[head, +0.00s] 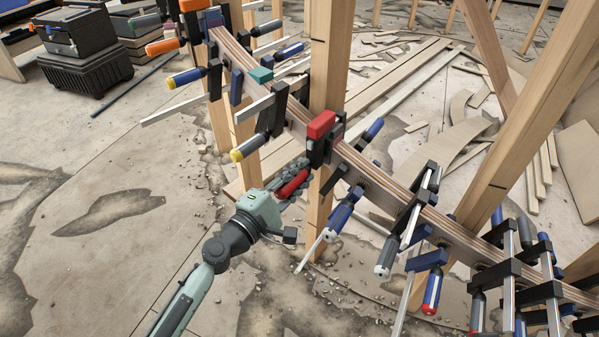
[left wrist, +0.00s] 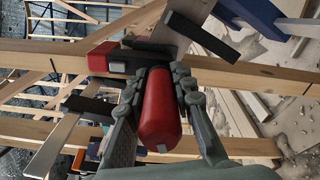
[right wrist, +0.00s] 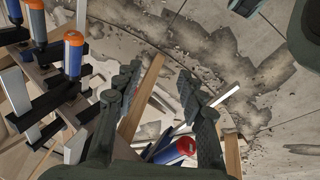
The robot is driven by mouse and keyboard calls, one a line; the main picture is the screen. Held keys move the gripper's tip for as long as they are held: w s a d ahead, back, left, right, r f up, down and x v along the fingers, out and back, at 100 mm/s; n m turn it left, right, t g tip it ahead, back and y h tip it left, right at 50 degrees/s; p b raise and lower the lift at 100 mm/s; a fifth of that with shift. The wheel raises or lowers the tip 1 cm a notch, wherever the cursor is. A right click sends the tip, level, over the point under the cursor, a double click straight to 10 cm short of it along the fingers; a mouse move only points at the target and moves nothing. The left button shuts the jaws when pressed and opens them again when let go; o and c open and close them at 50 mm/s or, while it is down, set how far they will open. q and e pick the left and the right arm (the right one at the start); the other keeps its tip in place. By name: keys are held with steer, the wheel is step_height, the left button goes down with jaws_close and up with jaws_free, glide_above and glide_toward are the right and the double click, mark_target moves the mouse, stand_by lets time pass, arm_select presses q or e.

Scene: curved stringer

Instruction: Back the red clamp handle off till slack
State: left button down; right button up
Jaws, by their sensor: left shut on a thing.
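The red clamp handle (head: 293,186) belongs to a dark clamp with a red block (head: 321,124) on its top end, set across the curved stringer (head: 372,183) beside a wooden post. My left gripper (head: 291,177) is shut on this handle. In the left wrist view the red handle (left wrist: 160,118) lies lengthwise between the two fingers (left wrist: 160,78), its rounded end towards the camera. Whether the clamp jaw bears on the wood is hidden. My right gripper (right wrist: 158,78) shows only in the right wrist view, open, with nothing held between its fingertips.
Several other clamps line the stringer, with a yellow-tipped handle (head: 247,148) to the left and a blue handle (head: 341,216) close on the right. Wooden posts (head: 328,62) stand around it. Black cases (head: 84,68) sit back left. The floor at left is mostly clear.

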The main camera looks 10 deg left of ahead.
arm_select(q)
steer(key=n, duration=0.3)
steer(key=shift+r, duration=0.1)
steer(key=shift+n+p, duration=0.5)
steer(key=shift+n, duration=1.3)
steer(key=shift+n+p, duration=0.65)
steer(key=shift+n, duration=0.55)
steer(key=shift+n+p, duration=0.45)
steer(key=shift+n, duration=0.95)
arm_select(e)
step_height(320, 180, down, 8)
steer(key=shift+w+a+y, duration=0.15)
steer(key=shift+a+y, duration=0.05)
steer(key=shift+y, duration=0.1)
arm_select(q)
steer(key=c, duration=1.3)
jaws_free()
